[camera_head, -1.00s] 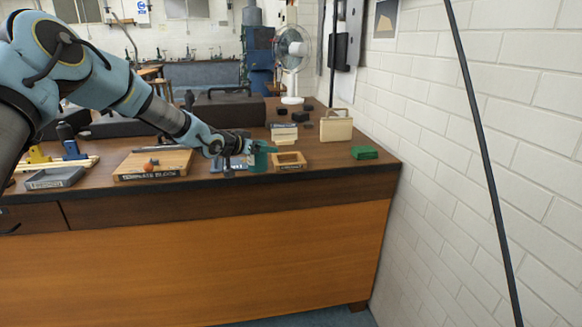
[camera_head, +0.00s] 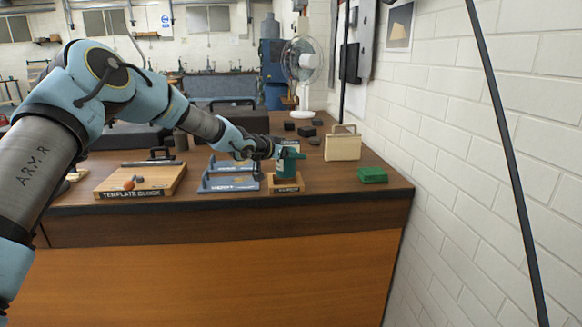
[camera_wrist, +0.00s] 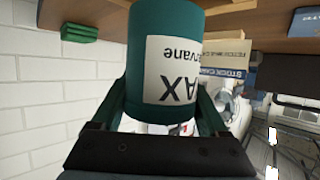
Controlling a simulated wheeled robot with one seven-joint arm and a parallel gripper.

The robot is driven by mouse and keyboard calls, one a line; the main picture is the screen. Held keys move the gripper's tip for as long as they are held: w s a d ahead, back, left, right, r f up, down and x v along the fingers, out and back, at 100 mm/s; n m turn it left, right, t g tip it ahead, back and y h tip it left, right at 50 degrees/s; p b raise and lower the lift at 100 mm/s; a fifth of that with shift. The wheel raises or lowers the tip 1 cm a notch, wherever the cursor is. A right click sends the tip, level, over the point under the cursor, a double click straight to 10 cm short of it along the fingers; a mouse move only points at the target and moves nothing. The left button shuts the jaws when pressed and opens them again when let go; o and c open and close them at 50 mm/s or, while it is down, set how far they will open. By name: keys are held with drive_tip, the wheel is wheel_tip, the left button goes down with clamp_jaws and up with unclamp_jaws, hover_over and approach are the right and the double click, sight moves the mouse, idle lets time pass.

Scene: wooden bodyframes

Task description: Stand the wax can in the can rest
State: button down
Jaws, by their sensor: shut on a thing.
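The wax can (camera_wrist: 165,30) is a teal cylinder with a white label reading WAX. In the wrist view it fills the middle, between the dark green fingers of my gripper (camera_wrist: 163,95), which is shut on it. That view is upside down, so the can looks upright. In the head view my gripper (camera_head: 290,153) reaches in from the left and holds the can (camera_head: 289,170) at the can rest (camera_head: 286,186). The rest is a small wooden block with a dark label on its front. The can hides the rest's opening; I cannot tell whether the can touches bottom.
A grey-blue labelled tray (camera_head: 228,183) stands just left of the rest, and a template block (camera_head: 140,183) farther left. A green block (camera_head: 372,175) and a cream box (camera_head: 342,147) stand to the right. Bare bench lies between the rest and the green block.

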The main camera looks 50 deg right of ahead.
sight(290, 164)
drive_tip(key=shift+f, duration=1.75)
unclamp_jaws()
drive_tip(key=shift+f, duration=0.1)
drive_tip(key=shift+a, duration=0.1)
drive_tip(key=b+v, duration=0.2)
drive_tip(key=v, duration=1)
